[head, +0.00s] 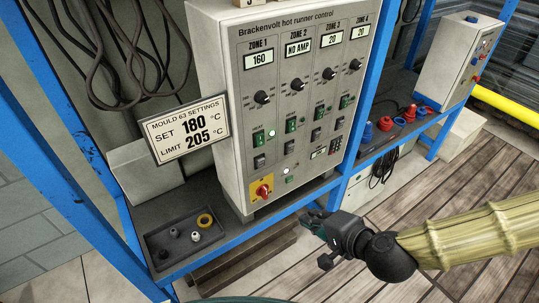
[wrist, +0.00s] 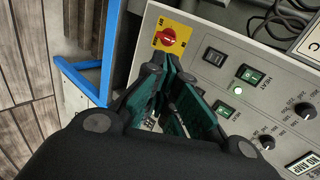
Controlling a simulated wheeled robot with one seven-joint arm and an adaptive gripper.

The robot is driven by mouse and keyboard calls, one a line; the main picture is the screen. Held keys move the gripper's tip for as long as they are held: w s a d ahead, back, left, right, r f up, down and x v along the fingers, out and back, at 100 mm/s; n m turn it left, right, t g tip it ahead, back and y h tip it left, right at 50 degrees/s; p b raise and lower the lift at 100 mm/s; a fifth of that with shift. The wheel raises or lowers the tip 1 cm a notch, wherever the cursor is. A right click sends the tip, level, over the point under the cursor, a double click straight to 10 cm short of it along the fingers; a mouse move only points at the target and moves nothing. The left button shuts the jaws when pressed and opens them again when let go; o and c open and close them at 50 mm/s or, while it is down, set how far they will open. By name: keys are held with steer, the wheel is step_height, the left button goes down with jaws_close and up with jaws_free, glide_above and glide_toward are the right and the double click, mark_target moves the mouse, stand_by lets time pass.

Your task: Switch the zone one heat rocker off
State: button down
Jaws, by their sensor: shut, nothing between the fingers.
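The zone one heat rocker (head: 258,139) is a green switch under the ZONE 1 dial on the grey Brackenvolt control box (head: 228,110). In the wrist view the same rocker (wrist: 250,74) stands by the word HEAT, right of the fingers and uncovered. A small pale lamp (wrist: 238,90) glows beside it. The zone 1 display (head: 259,58) reads 160. My gripper (head: 314,221) is shut and empty, low in front of the box and right of the red switch. In the wrist view its dark green fingers (wrist: 172,76) hide part of the panel.
A black rocker (head: 259,161) sits below the heat rocker, with a red rotary switch (head: 262,190) on yellow lower still. Zone 2 has a similar green rocker (head: 291,125). A settings card (head: 187,128) stands left of the box. A blue post (head: 372,85) rises at its right.

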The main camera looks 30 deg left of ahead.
mark_target(263, 145)
steer(key=a+r+y, duration=0.1)
steer(key=a+r, duration=0.1)
steer(key=r, duration=0.4)
steer(key=w+a+r+t+y+b, duration=0.1)
steer(key=a+r, duration=0.1)
steer(key=r, duration=0.5)
steer(key=shift+w+a+r+y, duration=0.25)
steer(key=shift+y, duration=0.15)
steer(key=shift+a, duration=0.15)
steer(key=p+x, duration=0.3)
steer(key=x, duration=1)
steer(key=shift+w+a+f, duration=0.1)
steer(key=shift+w+a, duration=0.2)
steer(key=shift+f, duration=0.15)
steer(key=shift+w+a+t+y+b, duration=0.1)
steer(key=shift+a+t+y+b, duration=0.25)
steer(key=shift+b, duration=0.7)
steer(key=shift+d, duration=0.1)
